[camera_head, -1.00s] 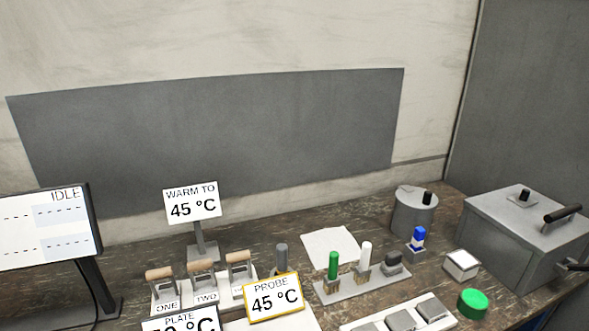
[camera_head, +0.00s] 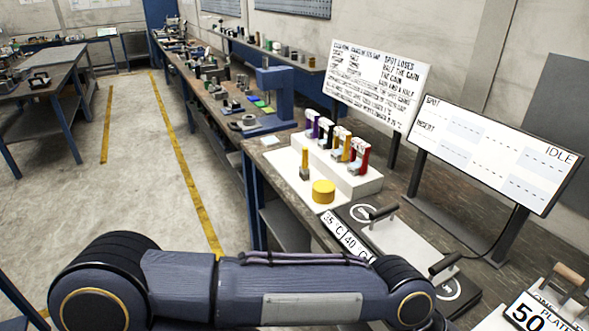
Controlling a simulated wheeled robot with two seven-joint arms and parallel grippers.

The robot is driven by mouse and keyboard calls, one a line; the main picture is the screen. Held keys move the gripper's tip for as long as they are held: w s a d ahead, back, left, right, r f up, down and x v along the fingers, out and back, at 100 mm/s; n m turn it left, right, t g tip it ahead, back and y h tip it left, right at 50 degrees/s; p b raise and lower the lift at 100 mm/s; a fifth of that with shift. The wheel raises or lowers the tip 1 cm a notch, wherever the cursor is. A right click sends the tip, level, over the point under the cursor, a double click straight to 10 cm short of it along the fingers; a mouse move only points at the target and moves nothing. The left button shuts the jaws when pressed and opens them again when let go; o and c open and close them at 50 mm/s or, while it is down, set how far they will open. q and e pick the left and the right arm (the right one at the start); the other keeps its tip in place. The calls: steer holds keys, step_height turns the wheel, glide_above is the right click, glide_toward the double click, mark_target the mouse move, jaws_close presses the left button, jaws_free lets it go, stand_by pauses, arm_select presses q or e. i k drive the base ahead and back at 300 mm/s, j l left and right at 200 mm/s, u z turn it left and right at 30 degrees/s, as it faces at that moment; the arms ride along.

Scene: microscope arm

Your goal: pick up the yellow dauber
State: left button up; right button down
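A small upright yellow piece with a grey base (camera_head: 304,163) stands by itself on the low front part of a white stand (camera_head: 360,185). Another yellow-topped piece (camera_head: 344,147) stands in the raised row behind it, among purple, black and red ones. A squat yellow round cylinder (camera_head: 323,191) sits on the front part of the stand. I cannot tell for certain which of these is the dauber. My arm crosses the bottom of the view, in front of the bench. Neither gripper is in view.
A plate device with black handles (camera_head: 400,240) lies right of the stand. An IDLE screen (camera_head: 490,150) and a text board (camera_head: 378,85) stand behind. A blue stand-like device (camera_head: 272,98) is farther along the bench. Open floor (camera_head: 150,170) lies left.

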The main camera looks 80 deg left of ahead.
mark_target(304, 172)
steer(key=k+u, duration=0.1)
steer(key=u, duration=2.55)
